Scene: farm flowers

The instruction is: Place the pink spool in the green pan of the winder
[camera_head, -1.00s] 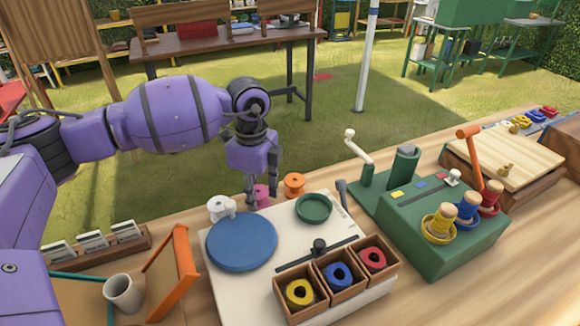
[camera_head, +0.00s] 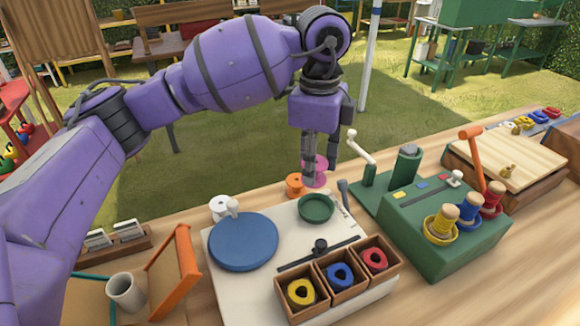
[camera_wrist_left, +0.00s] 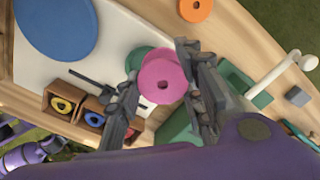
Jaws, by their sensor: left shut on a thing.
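My left gripper (camera_head: 320,175) is shut on the pink spool (camera_head: 319,163) and holds it above the back edge of the table, behind the green pan (camera_head: 316,221). In the left wrist view the pink spool (camera_wrist_left: 163,80) is between the two fingers, its flange facing the camera. The round green pan (camera_wrist_left: 136,56) shows partly behind the spool there. The pan lies on a white board (camera_head: 225,278) beside a large blue disc (camera_head: 242,241), and looks empty. My right gripper is not in view.
An orange spool (camera_head: 295,185) stands behind the pan, near the gripper. A white spool (camera_head: 219,207) is behind the disc. Wooden boxes (camera_head: 337,287) with yellow, blue and red pieces stand in front. A green machine (camera_head: 440,225) with a white crank (camera_head: 362,150) is on the right.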

